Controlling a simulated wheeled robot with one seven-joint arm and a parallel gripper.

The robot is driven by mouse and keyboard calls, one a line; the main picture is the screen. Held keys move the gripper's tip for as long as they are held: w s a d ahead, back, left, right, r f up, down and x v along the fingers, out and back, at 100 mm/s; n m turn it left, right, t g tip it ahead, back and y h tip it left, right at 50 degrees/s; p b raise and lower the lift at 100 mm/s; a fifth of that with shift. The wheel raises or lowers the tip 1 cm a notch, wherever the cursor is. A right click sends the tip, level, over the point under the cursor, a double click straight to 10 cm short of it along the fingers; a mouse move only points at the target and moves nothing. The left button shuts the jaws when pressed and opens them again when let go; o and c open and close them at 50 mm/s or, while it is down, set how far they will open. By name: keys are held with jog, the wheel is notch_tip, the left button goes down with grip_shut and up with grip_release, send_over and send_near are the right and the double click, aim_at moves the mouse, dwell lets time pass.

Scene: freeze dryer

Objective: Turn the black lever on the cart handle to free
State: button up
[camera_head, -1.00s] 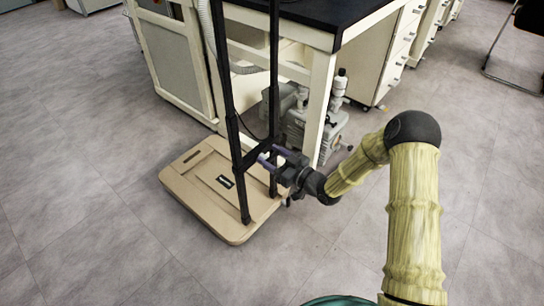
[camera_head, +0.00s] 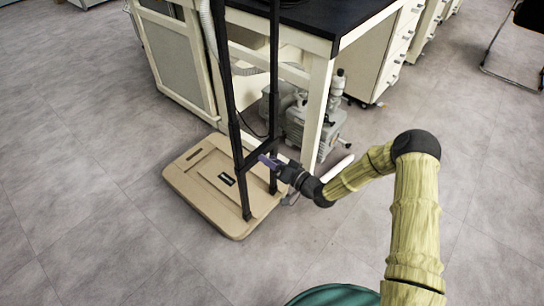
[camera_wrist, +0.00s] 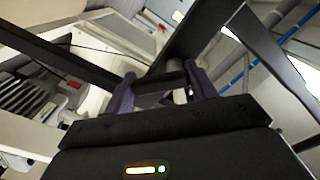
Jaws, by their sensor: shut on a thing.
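The cart handle (camera_head: 236,135) is a tall black frame with two uprights and a crossbar, standing on a tan board (camera_head: 190,186). My gripper (camera_head: 268,160) is at the crossbar between the uprights, turned so its purple fingers nearly overlap in the head view. In the wrist view my gripper (camera_wrist: 163,80) has one finger on each side of a short dark piece, the black lever (camera_wrist: 172,72), and is shut on it. The lever is small and partly hidden by the fingers, so its exact angle is hard to tell.
A cream bench with a black top (camera_head: 325,18) stands behind the cart. A grey pump (camera_head: 318,130) sits on the floor below it. A white rod-like thing (camera_head: 337,168) shows by my wrist. The grey floor left of and in front of the cart is clear.

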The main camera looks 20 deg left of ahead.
jog(key=m, duration=0.4)
jog(key=m+p, duration=0.1)
jog(key=shift+s+f+m, duration=0.3)
jog(key=shift+m, duration=0.1)
jog(key=shift+s+a+f+m, duration=0.1)
jog(key=shift+s+m, duration=0.05)
jog(key=shift+m, duration=0.75)
jog(key=shift+s+a+m, duration=0.1)
jog(key=shift+m, duration=0.8)
jog(key=o, duration=1)
jog(key=shift+s+d, duration=0.1)
jog(key=p+v, duration=0.4)
jog(key=v, duration=1.3)
jog(key=shift+s+d, duration=0.1)
